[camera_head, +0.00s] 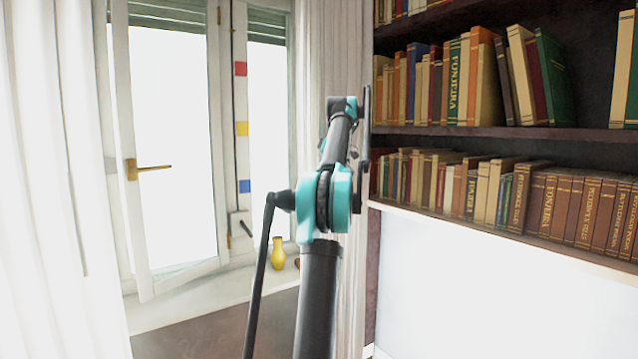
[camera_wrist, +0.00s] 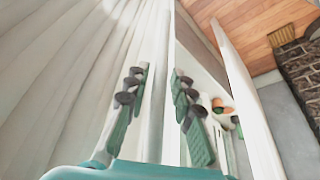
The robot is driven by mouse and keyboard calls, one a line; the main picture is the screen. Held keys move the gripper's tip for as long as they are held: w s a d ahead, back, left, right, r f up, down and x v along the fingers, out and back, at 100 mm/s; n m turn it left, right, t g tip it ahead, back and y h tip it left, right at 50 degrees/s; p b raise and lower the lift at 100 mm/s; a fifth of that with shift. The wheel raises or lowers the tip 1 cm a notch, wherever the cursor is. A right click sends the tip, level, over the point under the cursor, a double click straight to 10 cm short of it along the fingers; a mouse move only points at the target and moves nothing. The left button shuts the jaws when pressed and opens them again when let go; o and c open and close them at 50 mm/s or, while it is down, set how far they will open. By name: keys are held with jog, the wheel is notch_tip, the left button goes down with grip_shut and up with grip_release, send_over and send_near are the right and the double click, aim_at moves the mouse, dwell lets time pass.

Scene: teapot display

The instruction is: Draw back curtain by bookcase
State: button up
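The pale curtain by the bookcase (camera_head: 335,45) hangs in vertical folds between the window and the bookcase in the head view. My arm reaches up in front of it and hides part of it. My gripper (camera_wrist: 159,74) is open in the wrist view, its two green fingers with dark pads spread apart. Pale folded cloth (camera_wrist: 60,75) fills the left of that view, and a pale vertical strip shows between the fingers. I cannot tell whether the fingers touch it. In the head view the gripper is seen edge-on, beside the curtain's bookcase-side edge.
A dark bookcase (camera_head: 490,133) with rows of books stands at the right, close to my gripper. The white window (camera_head: 170,150) has a brass handle. Another white curtain (camera_head: 50,170) hangs at the far left.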

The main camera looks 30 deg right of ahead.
jog(key=shift+o, duration=0.4)
jog(key=shift+r, duration=0.15)
jog(key=s+d+r, duration=0.4)
jog(key=s+d, duration=0.3)
jog(key=s, duration=0.4)
jog(key=shift+s+d+r, duration=0.15)
jog(key=shift+s+d, duration=0.15)
jog(key=shift+d, duration=0.05)
dwell(0.4)
